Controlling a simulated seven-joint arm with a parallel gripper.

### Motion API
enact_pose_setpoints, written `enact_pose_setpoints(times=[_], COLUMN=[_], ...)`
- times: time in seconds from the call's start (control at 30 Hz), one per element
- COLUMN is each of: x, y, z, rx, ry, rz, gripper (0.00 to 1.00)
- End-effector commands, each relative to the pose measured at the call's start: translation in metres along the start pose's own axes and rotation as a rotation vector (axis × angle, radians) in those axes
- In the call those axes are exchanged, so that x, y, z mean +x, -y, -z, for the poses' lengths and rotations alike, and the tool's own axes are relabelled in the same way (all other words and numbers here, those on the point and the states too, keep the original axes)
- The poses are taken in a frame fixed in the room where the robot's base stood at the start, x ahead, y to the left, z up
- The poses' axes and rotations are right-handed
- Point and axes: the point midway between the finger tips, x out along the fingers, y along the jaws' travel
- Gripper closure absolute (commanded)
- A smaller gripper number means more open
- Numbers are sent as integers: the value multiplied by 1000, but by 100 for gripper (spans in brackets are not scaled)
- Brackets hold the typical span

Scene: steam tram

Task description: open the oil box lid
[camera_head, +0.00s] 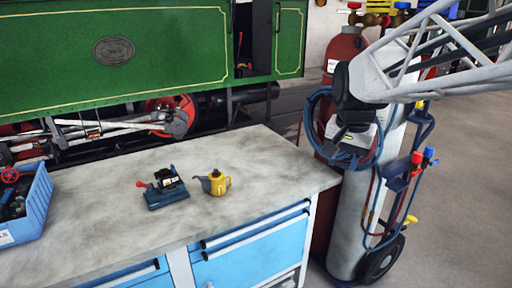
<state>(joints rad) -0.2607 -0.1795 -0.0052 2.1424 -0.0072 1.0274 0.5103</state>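A small dark blue-grey device (166,190) with a black upper part and a red knob at its left sits on the workbench. It may be the oil box, but I cannot tell for sure. No lid can be made out clearly on it. My gripper (346,152) hangs at the end of my arm, right of the bench and in front of the gas cylinders. It is well apart from the device. Its fingers are small and dark against the hose, so I cannot tell whether they are open or shut.
A yellow oil can (219,184) with a grey spout stands just right of the device. A blue crate (37,207) of tools is at the bench's left end. The grey worktop (110,225) is otherwise clear. A green steam tram (150,50) stands behind; a gas-cylinder trolley (350,225) stands right.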

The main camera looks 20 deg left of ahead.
Motion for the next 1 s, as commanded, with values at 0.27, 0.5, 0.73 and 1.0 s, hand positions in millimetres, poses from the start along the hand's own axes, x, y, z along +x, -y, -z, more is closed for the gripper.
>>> enact_pose_setpoints(times=[0.27,0.5,0.73,1.0], x=[5,14,26,47], y=[68,129,191,267], z=[37,63,81,94], rx=[50,99,144,196], ry=[22,38,54,71], rz=[-1,-5,-10,-20], gripper=[62,62,62,62])
